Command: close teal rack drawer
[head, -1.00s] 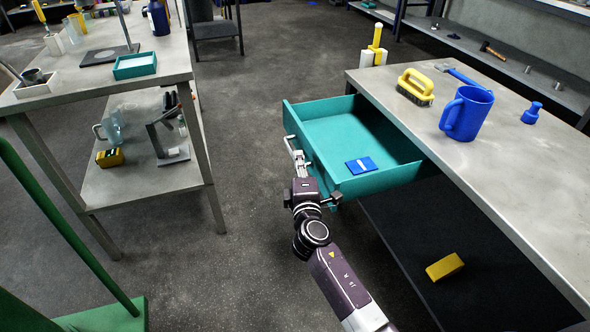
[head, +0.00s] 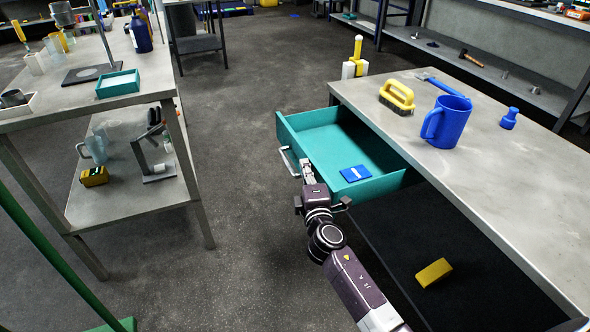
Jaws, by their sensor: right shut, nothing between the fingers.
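The teal drawer (head: 328,128) is pulled out to the left from under the grey-topped bench (head: 500,175) on the right. A blue flat item (head: 356,173) with a white mark lies inside it. A metal bar handle (head: 289,161) is on the drawer's front. My right gripper (head: 306,166) is shut and empty, at the drawer's front face by the near end of the handle. I cannot tell whether it touches the front. My left gripper is not in view.
On the bench stand a blue mug (head: 447,122), a yellow-handled brush (head: 397,97) and a blue bottle (head: 509,118). A yellow block (head: 433,272) lies on the shelf below. Another bench (head: 60,110) stands at left, with open floor (head: 240,230) between.

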